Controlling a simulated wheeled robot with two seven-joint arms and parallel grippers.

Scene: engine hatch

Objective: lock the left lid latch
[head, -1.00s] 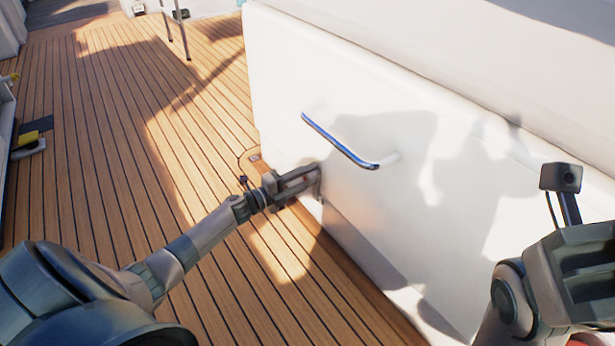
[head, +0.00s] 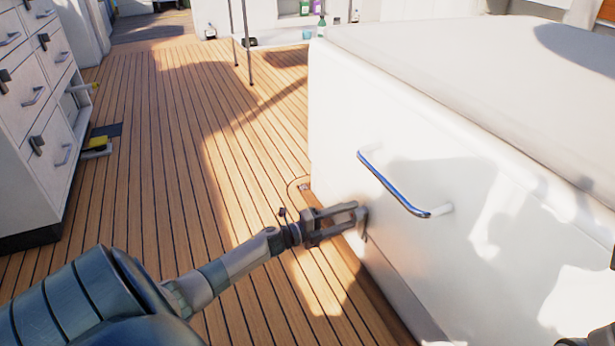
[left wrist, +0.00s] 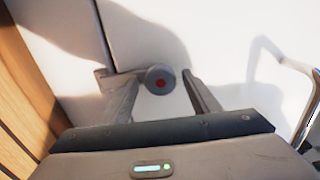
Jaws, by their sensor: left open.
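A round grey latch knob with a red centre (left wrist: 161,78) sits on the white hatch wall (head: 340,110) in the left wrist view. I take it to be the left lid latch. My left gripper (head: 361,218) is low at the wall's near left part in the head view, below the handle. In the left wrist view the left gripper (left wrist: 155,88) is open, with the knob between its two fingers, closer to the left one. Whether a finger touches the knob I cannot tell. In the head view the gripper hides the knob.
A shiny bar handle (head: 394,187) sticks out from the wall, right of and above my left gripper; it also shows in the left wrist view (left wrist: 304,100). A white drawer cabinet (head: 30,150) stands at the left. The plank deck (head: 165,150) between is largely clear.

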